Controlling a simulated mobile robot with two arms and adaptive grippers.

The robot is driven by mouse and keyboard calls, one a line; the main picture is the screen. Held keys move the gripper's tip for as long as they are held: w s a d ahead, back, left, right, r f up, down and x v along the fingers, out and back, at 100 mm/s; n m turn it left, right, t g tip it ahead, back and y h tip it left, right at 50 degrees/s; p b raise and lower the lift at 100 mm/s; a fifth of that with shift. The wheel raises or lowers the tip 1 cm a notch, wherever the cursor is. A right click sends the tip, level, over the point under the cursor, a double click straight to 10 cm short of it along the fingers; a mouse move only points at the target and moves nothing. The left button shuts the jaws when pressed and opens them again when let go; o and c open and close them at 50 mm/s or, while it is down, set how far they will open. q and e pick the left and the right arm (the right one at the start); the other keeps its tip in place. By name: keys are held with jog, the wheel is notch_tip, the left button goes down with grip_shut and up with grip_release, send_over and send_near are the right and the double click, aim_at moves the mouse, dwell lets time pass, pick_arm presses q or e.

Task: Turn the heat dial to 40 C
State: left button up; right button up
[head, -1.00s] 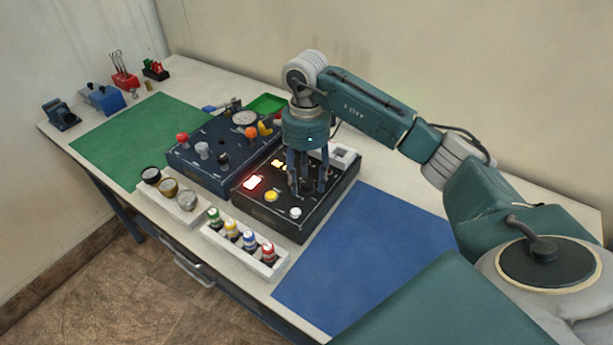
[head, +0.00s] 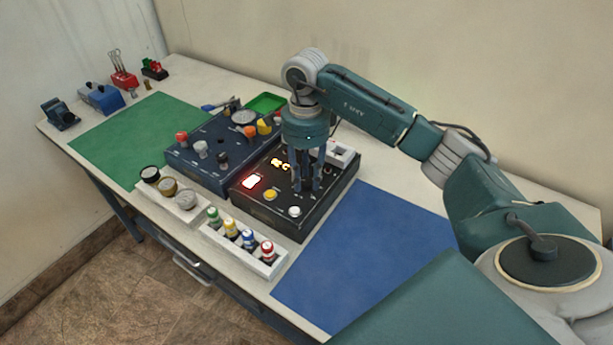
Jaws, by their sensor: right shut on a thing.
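The black control box (head: 265,210) stands on the table between the blue box and the blue mat. It has a lit red-white lamp (head: 251,182), a small yellow lit display (head: 281,164), a yellow button (head: 271,195) and a white button (head: 295,211). My right gripper (head: 307,187) points straight down over the box's top, its fingers closed in on a thing there. The fingers hide that thing, which sits where a dial would be; its setting cannot be read. The display's digits are too small to read. My left gripper is not in view.
A blue box (head: 190,180) with several knobs and a gauge stands left of the black box. In front are a white rack of coloured bottles (head: 246,256) and a tray of round jars (head: 170,205). The green mat (head: 125,140) and blue mat (head: 365,255) are clear.

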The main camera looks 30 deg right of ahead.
aim_at(308, 178)
jog(key=shift+w+m, duration=0.1)
jog(key=shift+m, duration=0.2)
jog(key=m+b, duration=0.1)
jog(key=m, duration=0.4)
jog(key=shift+r, duration=0.1)
jog(key=m, duration=0.5)
jog(key=shift+t, duration=0.3)
jog(key=shift+w+d+r+m, duration=0.1)
jog(key=shift+r+m, duration=0.05)
jog(key=shift+m, duration=0.25)
jog(key=o, duration=1.2)
jog(key=shift+c, duration=0.2)
notch_tip(308, 178, up, 12)
jog(key=shift+d, duration=0.25)
